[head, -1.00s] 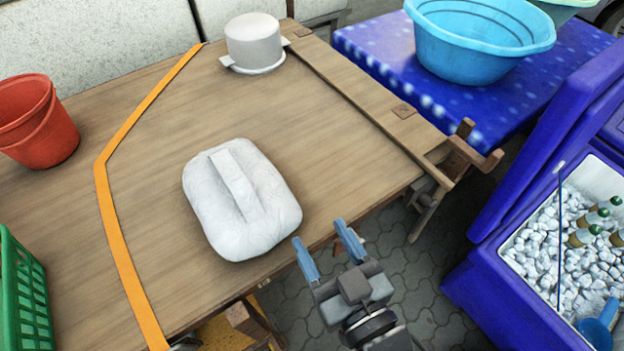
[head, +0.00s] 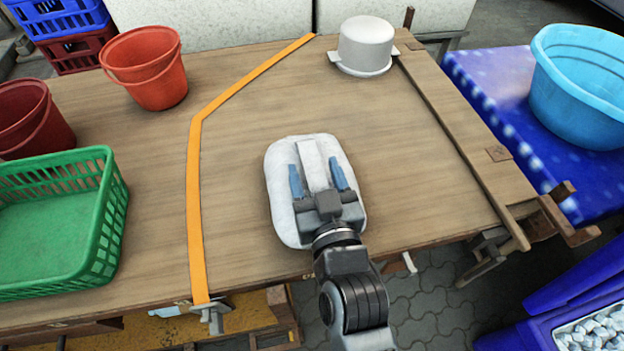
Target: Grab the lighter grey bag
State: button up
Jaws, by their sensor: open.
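A light grey, pillow-shaped bag (head: 325,147) with a raised strip along its top lies on the wooden table (head: 420,205). My gripper (head: 318,178) is over the bag, with its two blue fingers apart on either side of the strip. The gripper hides the near part of the bag. I cannot tell whether the fingertips touch it or how high they are above it. No second grey bag is in view.
An orange strap (head: 194,200) crosses the table left of the bag. Further left are a green basket (head: 112,210) and red buckets (head: 150,75). A whitish pot (head: 366,45) stands at the back. Bare tabletop lies right of the bag. A blue basin (head: 580,90) is on another table.

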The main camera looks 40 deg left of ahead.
jog(key=shift+w+a, duration=0.15)
jog(key=shift+c, duration=0.4)
grip_shut()
dwell(0.9)
jog(key=shift+r, duration=0.1)
